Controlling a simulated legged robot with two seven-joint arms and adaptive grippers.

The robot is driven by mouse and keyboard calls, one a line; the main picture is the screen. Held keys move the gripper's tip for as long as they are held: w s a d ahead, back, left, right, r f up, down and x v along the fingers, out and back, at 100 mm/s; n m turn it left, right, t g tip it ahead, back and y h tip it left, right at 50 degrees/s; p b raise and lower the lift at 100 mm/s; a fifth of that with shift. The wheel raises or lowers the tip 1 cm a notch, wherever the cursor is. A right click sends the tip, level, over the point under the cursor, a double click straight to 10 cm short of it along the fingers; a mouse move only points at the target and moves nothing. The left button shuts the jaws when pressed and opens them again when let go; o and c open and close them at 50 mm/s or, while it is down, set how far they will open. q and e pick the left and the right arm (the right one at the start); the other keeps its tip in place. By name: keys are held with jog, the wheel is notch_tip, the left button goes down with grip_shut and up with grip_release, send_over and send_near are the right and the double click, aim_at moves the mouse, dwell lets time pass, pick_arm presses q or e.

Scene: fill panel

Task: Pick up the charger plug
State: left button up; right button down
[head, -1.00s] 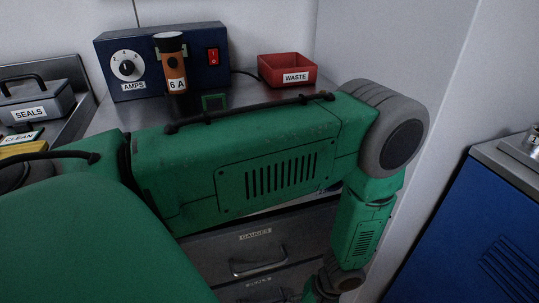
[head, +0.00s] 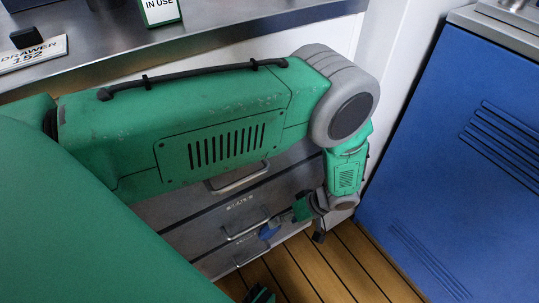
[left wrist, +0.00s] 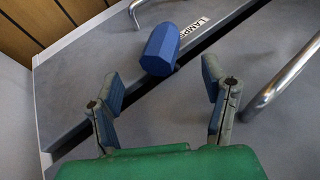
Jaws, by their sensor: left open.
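A blue faceted block (left wrist: 160,50) shows in the left wrist view, against the grey drawer fronts beside a LAMPS label; it may be the charger plug, but I cannot tell. A small blue shape (head: 268,231) shows low by the drawers in the head view, probably the same thing. My left gripper (left wrist: 160,74) is open, with nothing between its fingers. The block is just beyond the fingertips, roughly between them. In the head view my left gripper (head: 287,217) is small and low, close to the drawer fronts.
Bar handles (left wrist: 285,78) stick out from the drawers, one right of the gripper. A metal worktop (head: 220,30) is above, with a DRAWER 152 tag (head: 35,55) and an IN USE sign (head: 160,10). A blue cabinet (head: 460,150) stands right. Wooden floor (head: 345,265) lies below.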

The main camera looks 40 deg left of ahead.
pick_arm(q)
jog(key=b+x, duration=0.2)
jog(key=x, duration=0.3)
jog(key=shift+w+a+f+b, duration=0.1)
jog(key=shift+w+f+b, duration=0.1)
jog(key=shift+b, duration=0.2)
jog(key=shift+a+r, duration=0.1)
jog(key=c, duration=0.3)
grip_shut()
jog(key=shift+w+d+r+p, duration=0.15)
jog(key=shift+d+r+p, duration=0.15)
jog(key=shift+r+p, duration=0.05)
jog(key=w+d+r+p, duration=0.2)
jog(key=w+d+r, duration=0.5)
jog(key=d, duration=0.4)
jog(key=shift+d+r, duration=0.15)
jog(key=shift+r, duration=0.05)
